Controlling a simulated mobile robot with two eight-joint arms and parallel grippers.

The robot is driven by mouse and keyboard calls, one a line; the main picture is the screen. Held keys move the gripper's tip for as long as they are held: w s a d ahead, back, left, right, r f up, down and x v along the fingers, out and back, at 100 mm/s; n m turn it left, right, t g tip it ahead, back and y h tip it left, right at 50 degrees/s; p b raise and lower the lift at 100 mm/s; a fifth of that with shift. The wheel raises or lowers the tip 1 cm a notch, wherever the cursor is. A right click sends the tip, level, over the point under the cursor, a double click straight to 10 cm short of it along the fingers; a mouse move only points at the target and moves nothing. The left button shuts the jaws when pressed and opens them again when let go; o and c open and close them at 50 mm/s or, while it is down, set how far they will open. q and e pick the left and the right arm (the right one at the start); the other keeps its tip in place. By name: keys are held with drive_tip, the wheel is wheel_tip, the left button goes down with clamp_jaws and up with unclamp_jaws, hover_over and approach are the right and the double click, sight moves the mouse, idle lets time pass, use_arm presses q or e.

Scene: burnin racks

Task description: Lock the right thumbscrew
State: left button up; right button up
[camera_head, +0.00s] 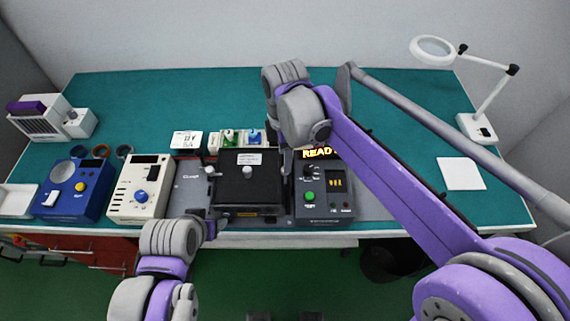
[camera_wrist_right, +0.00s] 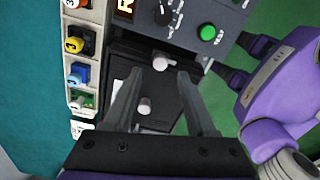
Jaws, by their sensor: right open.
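The black fixture block (camera_head: 235,187) sits mid-bench. A pale knob (camera_head: 247,172) is on its top, and another pale knob (camera_head: 210,170) is at its left. In the right wrist view, one pale knob (camera_wrist_right: 145,107) shows between my right fingers and another (camera_wrist_right: 160,63) lies nearer the dark control unit. I cannot tell for certain which is the right thumbscrew. My right gripper (camera_wrist_right: 158,85) is open above the fixture; contact is not clear. My left gripper (camera_wrist_right: 229,57) has two dark fingers apart, near the bench front.
The dark control unit (camera_head: 324,188) with a green button stands right of the fixture. A cream box (camera_head: 141,188) and a blue box (camera_head: 75,188) stand left. Coloured parts (camera_wrist_right: 78,75) line the fixture's far side. The green mat (camera_head: 190,95) behind is clear.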

drive_tip(key=shift+f, duration=2.3)
drive_tip(key=shift+c, duration=0.2)
clamp_jaws()
